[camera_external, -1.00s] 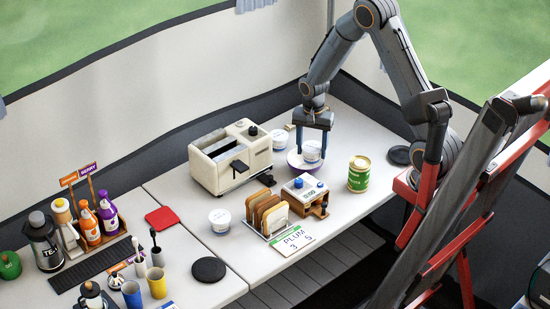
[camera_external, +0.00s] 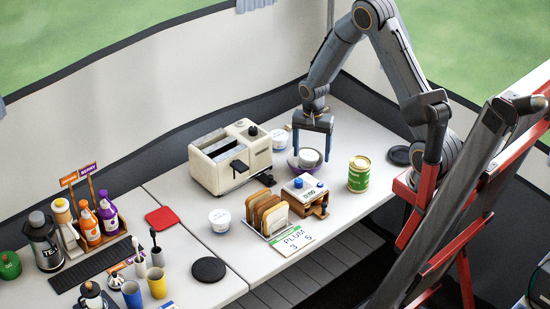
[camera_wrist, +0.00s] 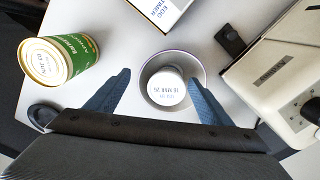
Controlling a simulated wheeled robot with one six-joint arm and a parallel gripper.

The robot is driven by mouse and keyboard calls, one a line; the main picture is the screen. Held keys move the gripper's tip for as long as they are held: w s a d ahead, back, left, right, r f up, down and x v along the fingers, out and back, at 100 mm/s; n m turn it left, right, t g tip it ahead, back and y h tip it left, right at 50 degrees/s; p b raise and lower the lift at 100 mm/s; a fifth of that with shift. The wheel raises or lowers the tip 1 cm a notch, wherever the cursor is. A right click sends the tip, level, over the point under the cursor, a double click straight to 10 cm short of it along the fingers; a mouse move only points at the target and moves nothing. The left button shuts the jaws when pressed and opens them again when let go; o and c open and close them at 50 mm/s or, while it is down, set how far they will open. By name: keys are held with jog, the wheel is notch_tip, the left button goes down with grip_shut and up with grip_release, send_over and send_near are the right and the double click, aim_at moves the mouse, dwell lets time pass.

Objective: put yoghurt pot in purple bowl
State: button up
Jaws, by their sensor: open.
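A yoghurt pot (camera_external: 310,156) sits inside the purple bowl (camera_external: 295,164). In the wrist view the pot (camera_wrist: 167,88) shows its pale printed lid, within the rim of the bowl (camera_wrist: 187,60). My gripper (camera_external: 312,158) is open, its two blue fingers pointing down around the pot and bowl area. In the wrist view one finger stands left of the bowl and the other overlaps its right side. The pot is apart from the left finger; contact with the right one cannot be told.
A cream toaster (camera_external: 230,158) stands left of the bowl, with another white pot (camera_external: 279,138) beside it. A green tin (camera_external: 359,174) is to the right. A boxy timer (camera_external: 304,188) and toast rack (camera_external: 268,213) are in front. Another pot (camera_external: 219,218) stands farther left.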

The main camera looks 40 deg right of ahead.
jog(key=shift+r, duration=0.1)
notch_tip(320, 180, up, 13)
jog(key=b, duration=0.2)
jog(key=s+f+n, duration=0.2)
jog(key=s+n, duration=0.3)
jog(key=s, duration=0.3)
jog(key=s+f+n, duration=0.2)
jog(key=s+n, duration=0.4)
jog(key=s, duration=0.2)
jog(key=shift+f+n+t, duration=0.3)
jog(key=shift+t, duration=0.1)
